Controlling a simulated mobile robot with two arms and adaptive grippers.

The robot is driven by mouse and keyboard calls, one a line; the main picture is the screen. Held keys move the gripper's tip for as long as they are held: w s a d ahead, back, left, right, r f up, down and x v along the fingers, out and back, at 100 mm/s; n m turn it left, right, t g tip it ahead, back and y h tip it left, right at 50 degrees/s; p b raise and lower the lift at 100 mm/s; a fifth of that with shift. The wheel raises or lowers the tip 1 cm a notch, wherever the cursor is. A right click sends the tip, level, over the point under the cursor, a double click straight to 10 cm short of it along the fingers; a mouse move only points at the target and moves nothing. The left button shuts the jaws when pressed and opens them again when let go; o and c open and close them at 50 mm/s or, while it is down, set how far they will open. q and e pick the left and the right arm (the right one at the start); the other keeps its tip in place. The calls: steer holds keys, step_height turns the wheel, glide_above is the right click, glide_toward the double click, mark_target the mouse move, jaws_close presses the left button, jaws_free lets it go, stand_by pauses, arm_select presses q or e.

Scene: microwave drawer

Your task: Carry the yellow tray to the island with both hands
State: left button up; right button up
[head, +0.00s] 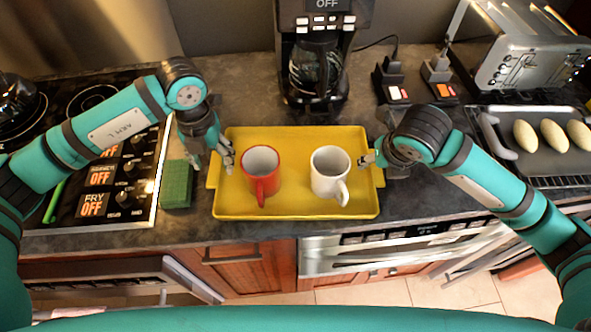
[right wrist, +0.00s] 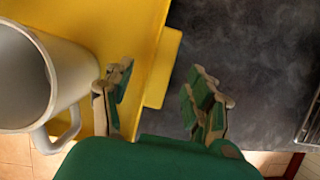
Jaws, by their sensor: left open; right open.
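The yellow tray (head: 290,208) lies on the dark counter with a red mug (head: 262,174) and a white mug (head: 330,174) standing on it. My left gripper (head: 228,160) is open at the tray's left edge, near the handle on that side. My right gripper (head: 368,160) is open at the tray's right edge. In the right wrist view, the fingers of my right gripper (right wrist: 158,100) are spread on either side of the tray's yellow handle tab (right wrist: 163,70). The white mug (right wrist: 45,85) shows beside the left finger. I cannot tell whether any finger touches the tray.
A green sponge-like block (head: 177,184) lies left of the tray, beside the stove (head: 128,200). A coffee maker (head: 318,70) stands behind the tray. A toaster (head: 530,60) and a pan with several pale oval items (head: 490,130) are at the right. The counter's front edge is close to the tray.

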arm_select(q)
steer(key=shift+f, duration=1.2)
arm_select(e)
steer(key=shift+x, duration=1.2)
steer(key=shift+c, duration=0.2)
arm_select(q)
jaws_close()
arm_select(e)
jaws_close()
arm_select(q)
steer(key=shift+r, duration=0.1)
arm_select(e)
steer(key=shift+r, duration=0.1)
